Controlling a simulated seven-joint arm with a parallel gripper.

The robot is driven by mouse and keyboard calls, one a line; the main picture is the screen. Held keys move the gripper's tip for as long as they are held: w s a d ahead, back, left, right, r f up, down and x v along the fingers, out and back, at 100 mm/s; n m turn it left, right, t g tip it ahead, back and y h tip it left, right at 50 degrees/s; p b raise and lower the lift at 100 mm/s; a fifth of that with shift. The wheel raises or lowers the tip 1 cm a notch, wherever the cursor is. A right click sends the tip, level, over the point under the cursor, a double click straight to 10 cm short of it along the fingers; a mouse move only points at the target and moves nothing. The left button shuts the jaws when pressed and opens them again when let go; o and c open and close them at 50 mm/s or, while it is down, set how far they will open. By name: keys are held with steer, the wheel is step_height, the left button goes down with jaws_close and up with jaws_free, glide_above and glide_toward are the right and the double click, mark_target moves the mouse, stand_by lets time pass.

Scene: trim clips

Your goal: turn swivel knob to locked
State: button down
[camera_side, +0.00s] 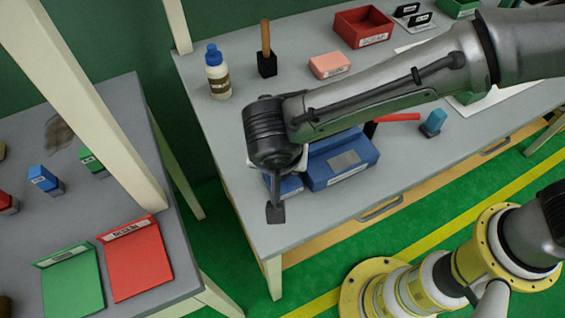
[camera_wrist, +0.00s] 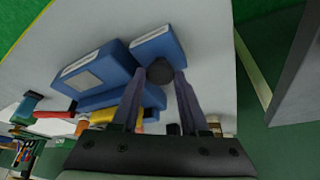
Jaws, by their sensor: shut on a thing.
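The swivel knob (camera_wrist: 160,71) is a dark round piece at the edge of a small blue block in the wrist view. The small blue block (camera_wrist: 158,45) sits beside a larger blue housing (camera_wrist: 92,72). My gripper (camera_wrist: 162,73) has its two fingers on either side of the knob and is shut on it. In the side view my gripper (camera_side: 275,211) points down in front of the small blue block (camera_side: 291,188), and the larger blue housing (camera_side: 341,160) lies to its right. The knob is hidden there, and I cannot read its locked or unlocked position.
A red-handled tool (camera_side: 397,117) and a blue-topped piece (camera_side: 433,123) lie right of the housing. A bottle (camera_side: 217,75), a pink box (camera_side: 329,65) and a red bin (camera_side: 362,27) stand behind. The bench's left front is clear. A second table (camera_side: 150,205) is at left.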

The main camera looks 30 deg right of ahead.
steer(key=shift+a+m+g, duration=0.15)
steer(key=shift+m+g, duration=0.15)
steer(key=shift+m, duration=0.9)
steer(key=shift+h, duration=0.3)
steer(key=shift+c, duration=2.1)
jaws_free()
steer(key=v, duration=1.2)
steer(key=shift+w, duration=0.1)
